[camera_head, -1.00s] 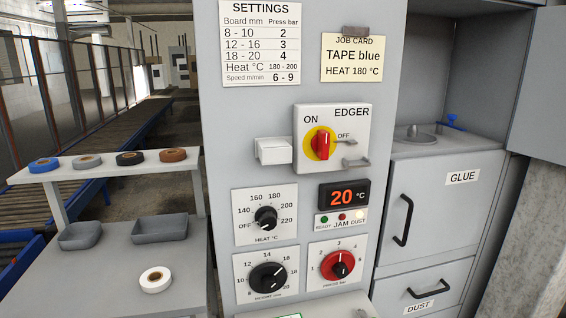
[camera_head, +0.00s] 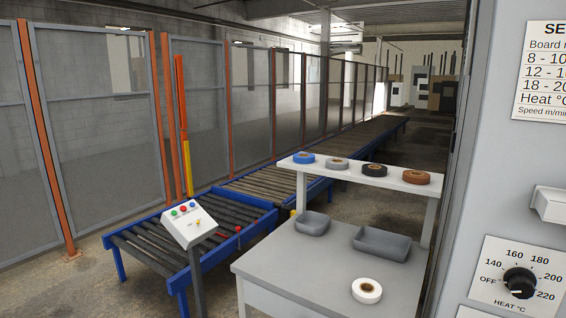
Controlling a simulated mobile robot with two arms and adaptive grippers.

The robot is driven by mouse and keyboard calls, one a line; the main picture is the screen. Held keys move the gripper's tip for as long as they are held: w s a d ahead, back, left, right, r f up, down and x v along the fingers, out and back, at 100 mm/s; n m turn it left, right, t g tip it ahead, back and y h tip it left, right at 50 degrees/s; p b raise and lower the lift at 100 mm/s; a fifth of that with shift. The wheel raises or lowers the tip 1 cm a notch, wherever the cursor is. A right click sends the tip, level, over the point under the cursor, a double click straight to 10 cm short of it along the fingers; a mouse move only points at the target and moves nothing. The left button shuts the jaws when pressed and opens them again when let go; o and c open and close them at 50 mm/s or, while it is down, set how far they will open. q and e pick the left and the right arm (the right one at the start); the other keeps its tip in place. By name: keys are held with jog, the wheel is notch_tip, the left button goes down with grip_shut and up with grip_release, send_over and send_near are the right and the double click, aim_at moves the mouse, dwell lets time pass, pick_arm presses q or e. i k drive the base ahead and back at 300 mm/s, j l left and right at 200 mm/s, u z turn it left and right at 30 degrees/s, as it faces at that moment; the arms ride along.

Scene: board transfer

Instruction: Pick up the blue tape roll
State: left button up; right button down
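The blue tape roll (camera_head: 303,158) lies flat at the left end of the raised white shelf (camera_head: 348,175). Neither of my grippers shows in the head view.
Below the shelf is a grey table (camera_head: 300,262) with two grey trays (camera_head: 313,224) (camera_head: 382,243) and a white roll (camera_head: 367,290). A roller conveyor (camera_head: 215,245) with a button box (camera_head: 189,222) stands left. The machine panel (camera_head: 505,180) is at right.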

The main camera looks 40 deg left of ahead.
aim_at(301, 158)
jog(key=u, duration=1)
jog(key=z, duration=2.1)
jog(key=j+u, duration=0.1)
jog(key=u, duration=2)
jog(key=i+j, duration=0.35)
jog(key=j, duration=0.2)
jog(key=i+j, duration=0.4)
jog(key=i+j+u, duration=0.1)
jog(key=i+j, duration=0.25)
jog(key=j, duration=0.3)
